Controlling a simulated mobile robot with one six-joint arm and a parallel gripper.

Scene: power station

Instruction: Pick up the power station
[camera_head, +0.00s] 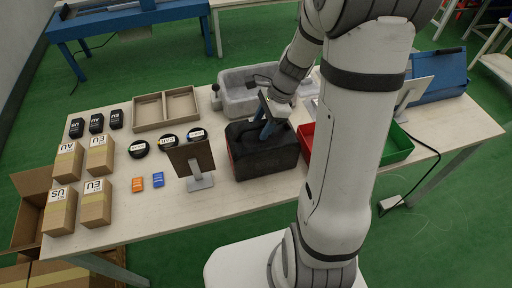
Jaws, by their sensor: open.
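The power station (262,156) is a dark grey and black box with a red strip on its left edge. It stands on the light wooden table near the middle. My gripper (266,128) is over its top, with blue-grey fingers pointing down at the top face. The fingers look apart, and I see nothing held between them. I cannot tell whether the fingers touch the power station or straddle a handle. My arm covers the area to its right.
A grey bin (238,100) stands behind the power station, and a red tray (306,142) and green tray (397,146) are at right. A panel on a stand (190,158) is close at left. Small boxes (97,203) and black discs (138,149) lie further left.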

